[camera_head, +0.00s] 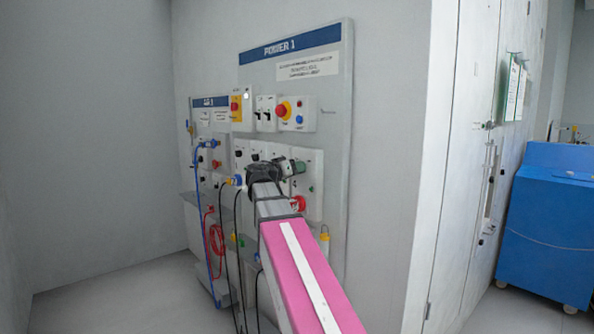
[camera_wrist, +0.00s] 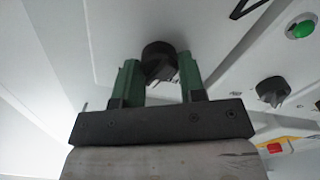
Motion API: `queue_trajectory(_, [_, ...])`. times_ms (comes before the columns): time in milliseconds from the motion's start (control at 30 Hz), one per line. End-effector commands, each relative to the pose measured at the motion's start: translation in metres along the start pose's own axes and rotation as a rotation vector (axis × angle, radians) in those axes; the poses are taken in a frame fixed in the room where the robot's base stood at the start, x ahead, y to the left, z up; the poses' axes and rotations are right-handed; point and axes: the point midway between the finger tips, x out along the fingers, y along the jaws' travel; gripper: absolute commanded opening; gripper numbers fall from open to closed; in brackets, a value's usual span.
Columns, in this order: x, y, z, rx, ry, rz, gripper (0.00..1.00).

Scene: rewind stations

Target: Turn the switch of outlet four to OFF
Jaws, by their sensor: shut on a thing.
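My gripper (camera_wrist: 160,80) has its two green fingers on either side of a black rotary switch knob (camera_wrist: 159,58) on a pale panel, and it is shut on that knob. In the head view my gripper (camera_head: 291,168) is up against the lower right part of the POWER 1 board (camera_head: 335,100). My gripper and arm hide the held knob there. I cannot read an outlet number or the OFF mark beside the knob.
Another black knob (camera_wrist: 272,90) and a green button (camera_wrist: 301,27) are at the right in the wrist view. A red emergency button (camera_head: 282,110) sits above my gripper. Blue (camera_head: 197,165) and red cables (camera_head: 215,238) hang at the left. A blue cabinet (camera_head: 548,235) stands far right.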

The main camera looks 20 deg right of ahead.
Motion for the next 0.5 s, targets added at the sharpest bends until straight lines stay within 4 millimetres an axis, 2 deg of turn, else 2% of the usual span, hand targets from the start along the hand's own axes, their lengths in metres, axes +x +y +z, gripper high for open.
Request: queue_trajectory(500, [-0.0002, -0.0019, 0.0004, -0.491, 0.000, 0.000, 0.14])
